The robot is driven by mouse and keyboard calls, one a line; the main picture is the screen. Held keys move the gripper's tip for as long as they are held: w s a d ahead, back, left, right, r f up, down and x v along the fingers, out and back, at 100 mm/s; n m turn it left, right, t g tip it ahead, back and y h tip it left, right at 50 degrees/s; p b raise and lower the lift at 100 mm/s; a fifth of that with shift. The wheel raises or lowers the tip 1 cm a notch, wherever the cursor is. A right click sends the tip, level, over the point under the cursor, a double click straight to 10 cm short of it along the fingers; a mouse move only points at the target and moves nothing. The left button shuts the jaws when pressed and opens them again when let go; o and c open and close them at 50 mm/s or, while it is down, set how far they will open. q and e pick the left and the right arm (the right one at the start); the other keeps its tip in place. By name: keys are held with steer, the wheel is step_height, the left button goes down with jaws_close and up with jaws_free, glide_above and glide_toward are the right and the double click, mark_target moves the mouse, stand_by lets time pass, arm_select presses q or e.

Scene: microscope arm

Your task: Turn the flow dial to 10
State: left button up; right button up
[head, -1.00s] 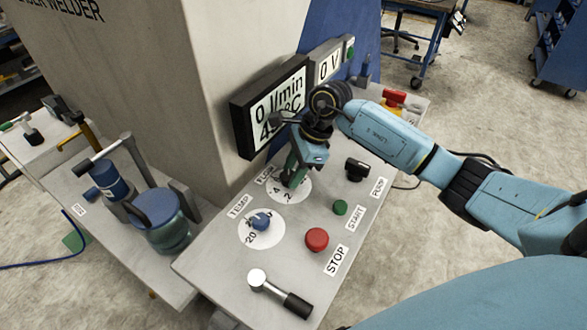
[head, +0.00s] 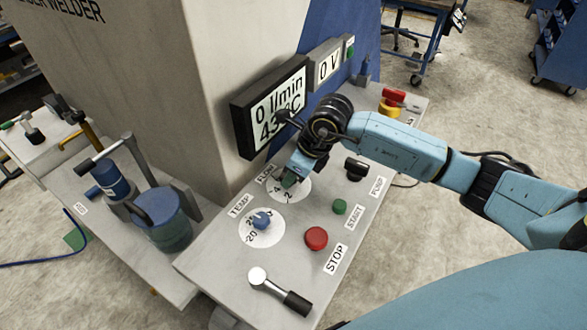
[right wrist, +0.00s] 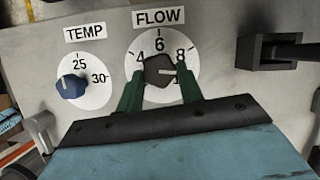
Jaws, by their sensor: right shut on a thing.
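The flow dial is a dark knob (right wrist: 160,72) on a white round scale (right wrist: 187,50) under the FLOW label, in the right wrist view. A thin light line on the knob points right, towards the partly hidden mark after 8. My right gripper (right wrist: 160,88) has its green fingers on both sides of the knob, shut on it. In the head view my right gripper (head: 289,180) stands over the flow scale (head: 296,194) and hides the knob. The display (head: 273,107) reads 0 l/min and 43 °C. My left gripper is not in view.
The blue TEMP knob (head: 261,221) sits close beside the flow dial. A red STOP button (head: 316,238), a green START button (head: 340,207), a black switch (head: 356,169) and a black-handled lever (head: 282,293) share the panel. The machine wall rises behind it.

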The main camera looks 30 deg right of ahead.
steer(key=shift+s+a+m+t+h, duration=0.15)
steer(key=shift+m+h, duration=0.1)
steer(key=shift+m, duration=0.5)
steer(key=shift+w+m+t+h, duration=0.1)
steer(key=shift+m+h, duration=0.2)
steer(key=shift+m, duration=0.5)
steer(key=shift+s+a+m+t+h, duration=0.15)
steer(key=shift+m+h, duration=0.1)
steer(key=shift+m, duration=0.5)
steer(key=shift+w+d, duration=0.1)
steer(key=o, duration=1)
steer(key=v, duration=1.3)
steer(key=shift+r, duration=0.25)
steer(key=shift+f, duration=0.1)
